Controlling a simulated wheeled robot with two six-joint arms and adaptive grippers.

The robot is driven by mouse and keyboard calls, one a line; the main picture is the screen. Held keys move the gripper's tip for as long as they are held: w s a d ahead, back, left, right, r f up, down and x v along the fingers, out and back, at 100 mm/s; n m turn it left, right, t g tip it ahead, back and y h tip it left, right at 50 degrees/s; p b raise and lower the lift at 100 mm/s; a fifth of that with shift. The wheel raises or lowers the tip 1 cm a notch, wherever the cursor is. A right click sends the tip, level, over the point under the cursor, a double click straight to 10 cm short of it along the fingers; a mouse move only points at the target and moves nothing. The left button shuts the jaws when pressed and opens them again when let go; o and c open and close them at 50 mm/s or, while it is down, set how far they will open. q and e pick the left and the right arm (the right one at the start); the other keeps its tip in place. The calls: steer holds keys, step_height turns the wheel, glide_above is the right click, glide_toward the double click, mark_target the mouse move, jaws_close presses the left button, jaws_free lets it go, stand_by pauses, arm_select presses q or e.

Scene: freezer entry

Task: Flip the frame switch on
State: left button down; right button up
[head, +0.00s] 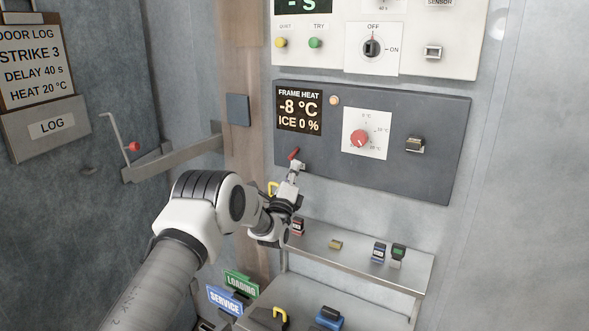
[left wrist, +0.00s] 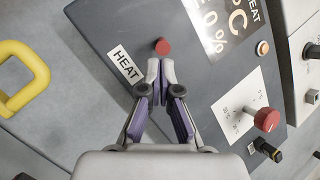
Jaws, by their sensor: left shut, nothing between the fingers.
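The frame switch is a red-tipped toggle (head: 294,154) at the lower left of the dark FRAME HEAT panel (head: 440,118). In the left wrist view its round red tip (left wrist: 162,46) shows beside a HEAT label (left wrist: 125,65). I cannot tell which way the lever is set. My left gripper (head: 297,164) is shut and empty, just below the lever in the head view. In the left wrist view its closed fingertips (left wrist: 160,63) point at the red tip, close to it; whether they touch is unclear. My right gripper is not in view.
The panel has a display (head: 299,111), an amber lamp (head: 334,101), a red dial (head: 359,139) and a black switch (head: 415,144). A shelf (head: 345,259) with small items stands below. A yellow handle (left wrist: 38,68) is at the left of the wrist view. A metal latch bar (head: 180,158) is at left.

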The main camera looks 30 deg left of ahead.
arm_select(q)
steer(key=shift+s+r+g+p, duration=0.2)
steer(key=shift+r+g+p, duration=0.25)
steer(key=shift+p, duration=0.2)
